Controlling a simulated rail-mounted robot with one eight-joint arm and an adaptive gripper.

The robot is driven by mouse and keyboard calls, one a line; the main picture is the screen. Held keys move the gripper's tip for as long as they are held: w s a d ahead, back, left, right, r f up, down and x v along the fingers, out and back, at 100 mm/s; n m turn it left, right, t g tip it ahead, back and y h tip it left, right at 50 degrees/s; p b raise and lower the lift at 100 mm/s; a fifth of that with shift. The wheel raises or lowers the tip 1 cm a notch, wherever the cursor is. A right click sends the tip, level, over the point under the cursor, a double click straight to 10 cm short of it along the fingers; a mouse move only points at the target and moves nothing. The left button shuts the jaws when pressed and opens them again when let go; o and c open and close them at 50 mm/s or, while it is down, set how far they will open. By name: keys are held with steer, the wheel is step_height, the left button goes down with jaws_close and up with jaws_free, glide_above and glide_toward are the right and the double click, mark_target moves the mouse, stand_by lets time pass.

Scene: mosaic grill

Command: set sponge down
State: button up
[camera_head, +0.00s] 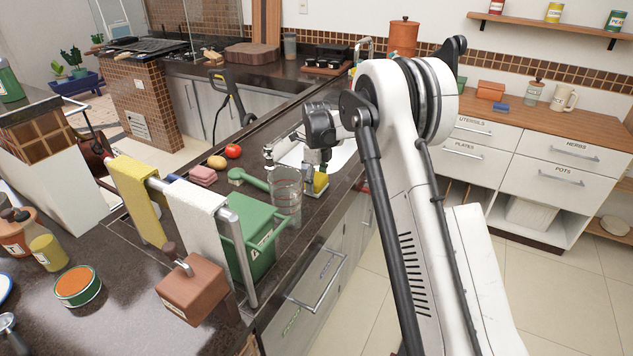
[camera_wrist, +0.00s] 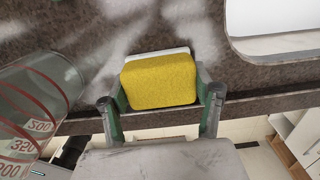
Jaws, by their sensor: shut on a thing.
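A yellow sponge (camera_wrist: 160,80) sits between the two fingers of my gripper (camera_wrist: 161,100) in the wrist view, and the fingers are shut on it. A pale strip shows along the sponge's far edge. In the head view the sponge (camera_head: 317,184) is at the front edge of the dark counter (camera_head: 262,207), beside the sink, with my gripper (camera_head: 314,170) over it. I cannot tell whether the sponge touches the counter.
A clear measuring jug (camera_head: 286,194) stands close to the left of my gripper; it also shows in the wrist view (camera_wrist: 40,95). The sink (camera_head: 340,154) lies just behind.

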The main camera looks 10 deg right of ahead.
steer(key=shift+f, duration=0.2)
steer(key=o, duration=1.1)
steer(key=shift+r, duration=0.1)
